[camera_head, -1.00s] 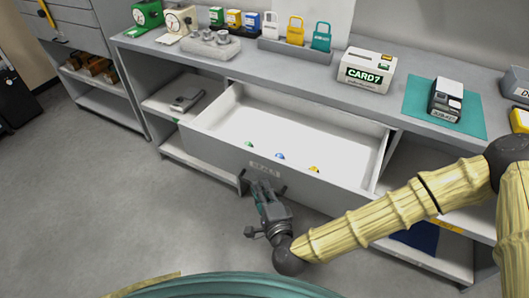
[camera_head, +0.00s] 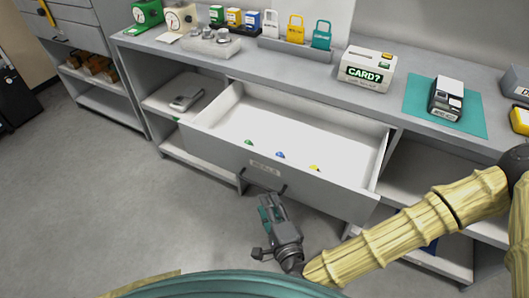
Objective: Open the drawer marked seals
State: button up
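The drawer (camera_head: 215,148) under the long grey counter is pulled far out, and its white inside shows. A small label (camera_head: 265,166) sits on its front, too blurred to read surely. A dark bar handle (camera_head: 262,187) is below the label. Inside lie several small coloured pieces: a green one (camera_head: 249,143), a blue one (camera_head: 280,155) and a yellow one (camera_head: 314,168). My gripper (camera_head: 270,203) is just below and in front of the handle, apart from it. Its fingers look parted, with nothing between them.
On the counter (camera_head: 300,72) stand a white card box (camera_head: 366,70), a padlock rack (camera_head: 295,48), weights on a block (camera_head: 215,42) and a device on a teal mat (camera_head: 418,98). Open shelves (camera_head: 175,108) flank the drawer. The floor (camera_head: 120,210) at the left is clear.

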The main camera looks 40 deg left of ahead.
jog(key=shift+v, duration=2.65)
jog(key=s+d+f+n+g+h+p, duration=0.25)
jog(key=d+f+n+g+h, duration=0.3)
jog(key=d+f, duration=1.2)
jog(key=s+d+f+n+g+h, duration=0.1)
jog(key=d+h, duration=0.3)
jog(key=d, duration=0.9)
jog(key=s+d+f+n+g+h, duration=0.1)
jog(key=s+d+f+g+h, duration=0.1)
jog(key=d, duration=1.1)
jog(key=shift+s+d+n+g+h, duration=0.35)
jog(key=shift+s+g+h, duration=0.1)
jog(key=shift+s+h, duration=0.55)
